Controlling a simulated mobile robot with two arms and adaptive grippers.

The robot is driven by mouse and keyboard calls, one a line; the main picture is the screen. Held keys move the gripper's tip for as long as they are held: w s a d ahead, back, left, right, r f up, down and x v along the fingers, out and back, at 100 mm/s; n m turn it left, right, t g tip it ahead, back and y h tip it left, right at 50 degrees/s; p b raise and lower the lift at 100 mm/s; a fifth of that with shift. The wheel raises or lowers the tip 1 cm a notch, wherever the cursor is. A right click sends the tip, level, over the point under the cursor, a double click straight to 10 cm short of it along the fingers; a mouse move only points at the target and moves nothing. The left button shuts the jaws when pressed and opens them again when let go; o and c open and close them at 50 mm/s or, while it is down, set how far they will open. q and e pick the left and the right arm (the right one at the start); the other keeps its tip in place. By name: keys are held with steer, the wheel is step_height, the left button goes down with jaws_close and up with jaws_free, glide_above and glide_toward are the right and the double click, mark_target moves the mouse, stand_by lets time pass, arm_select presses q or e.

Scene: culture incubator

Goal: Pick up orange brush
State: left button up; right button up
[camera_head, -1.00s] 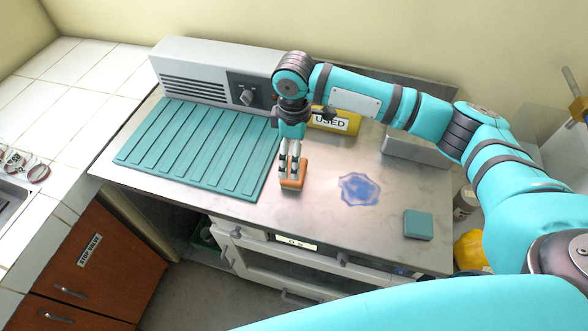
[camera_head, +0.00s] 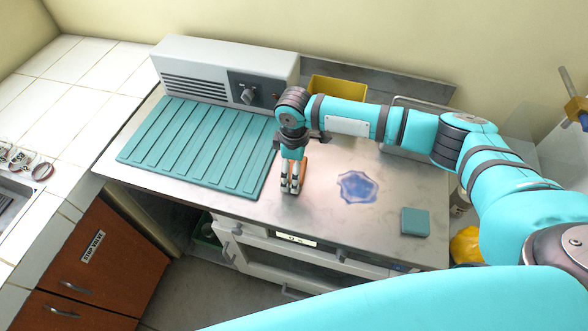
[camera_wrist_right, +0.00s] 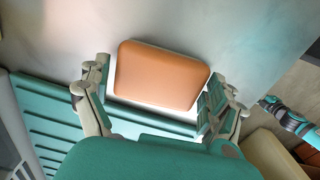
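The orange brush (camera_head: 304,171) lies on the steel counter, just right of the teal ribbed mat. In the head view my right gripper (camera_head: 290,189) hides much of it. In the right wrist view the brush (camera_wrist_right: 160,75) shows as a rounded orange block. The right gripper's two fingers (camera_wrist_right: 158,88) are spread, one on either side of the brush. A gap shows on the left side; the right finger is close to the brush, and I cannot tell if it touches. My left gripper is not in view.
The teal ribbed mat (camera_head: 200,147) lies left, before a grey box with a knob (camera_head: 205,72). A blue stain (camera_head: 357,187) and a teal block (camera_head: 415,221) are to the right. A yellow bin (camera_head: 338,90) stands behind my arm. The counter's front edge is close.

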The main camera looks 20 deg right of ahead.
steer(key=c, duration=0.7)
steer(key=shift+c, duration=0.2)
steer(key=shift+r, duration=0.1)
steer(key=shift+r+b, duration=0.3)
steer(key=shift+r, duration=0.3)
step_height(320, 180, up, 2)
steer(key=shift+w+r+b, duration=0.1)
steer(key=shift+b, duration=0.25)
steer(key=s+a+b, duration=0.1)
steer(key=s+a, duration=0.2)
steer(key=s, duration=0.4)
steer(key=s+a+r+b, duration=0.1)
steer(key=s+a, duration=0.3)
steer(key=s, duration=0.3)
steer(key=shift+s+a+r, duration=0.15)
steer(key=shift+a+r, duration=0.1)
